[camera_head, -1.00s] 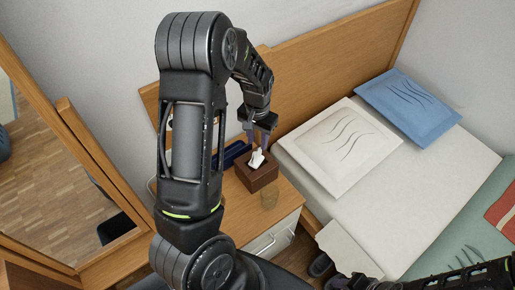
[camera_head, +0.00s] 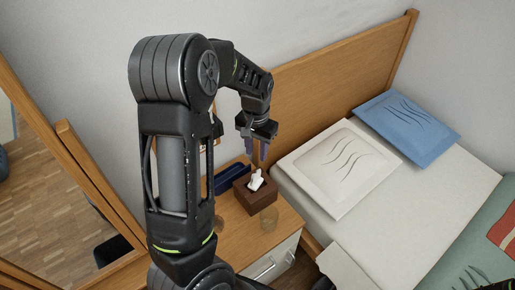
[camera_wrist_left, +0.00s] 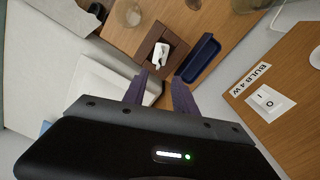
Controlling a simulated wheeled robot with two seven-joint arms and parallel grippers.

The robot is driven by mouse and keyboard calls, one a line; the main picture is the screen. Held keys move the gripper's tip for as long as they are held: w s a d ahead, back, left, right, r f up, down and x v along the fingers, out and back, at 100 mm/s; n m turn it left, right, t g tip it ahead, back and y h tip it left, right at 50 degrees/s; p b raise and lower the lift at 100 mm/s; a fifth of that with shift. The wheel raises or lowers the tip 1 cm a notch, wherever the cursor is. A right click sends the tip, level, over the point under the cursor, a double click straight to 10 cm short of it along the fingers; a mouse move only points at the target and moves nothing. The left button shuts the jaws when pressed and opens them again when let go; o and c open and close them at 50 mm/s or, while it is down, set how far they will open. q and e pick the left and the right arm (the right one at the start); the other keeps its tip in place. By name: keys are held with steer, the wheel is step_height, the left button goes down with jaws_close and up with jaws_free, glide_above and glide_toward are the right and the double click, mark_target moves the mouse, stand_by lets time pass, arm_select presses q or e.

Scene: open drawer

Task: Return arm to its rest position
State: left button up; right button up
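My left arm rises in front of the head view and bends over toward the nightstand. My left gripper (camera_head: 257,156) hangs fingers down above and slightly behind a brown tissue box (camera_head: 259,203) with a white tissue standing out of it. The left wrist view shows its two purple fingers (camera_wrist_left: 160,86) apart with nothing between them, so it is open and empty. The tissue box also shows there (camera_wrist_left: 176,43), beyond the fingertips. My right gripper is outside the views; only a small dark piece shows at the bottom right corner of the head view.
The wooden nightstand (camera_head: 288,217) has a white front with a handle. A dark blue tray (camera_head: 229,178) and a clear glass (camera_head: 269,219) stand near the tissue box. The bed (camera_head: 400,220) with white and blue pillows is at right. A framed mirror (camera_head: 85,165) is at left.

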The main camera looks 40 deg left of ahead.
arm_select(q)
steer(key=shift+w, duration=0.1)
steer(key=w+d+f+t, duration=0.4)
steer(key=d+f, duration=0.3)
steer(key=d, duration=0.2)
steer(key=s+d+f+h, duration=0.2)
steer(key=s+d+f, duration=0.1)
steer(key=d+f, duration=0.4)
steer(key=s+d+f+g+h, duration=0.1)
steer(key=s+d+f, duration=0.2)
steer(key=s+d, duration=0.4)
steer(key=s+d+f+g+h, duration=0.1)
steer(key=s+d+f+g, duration=0.1)
steer(key=s+d+f, duration=0.2)
steer(key=s+d, duration=0.3)
steer(key=s, duration=0.5)
steer(key=shift+s+d+n, duration=0.15)
steer(key=shift+d+n, duration=0.15)
steer(key=shift+d, duration=0.1)
steer(key=shift+a, duration=0.1)
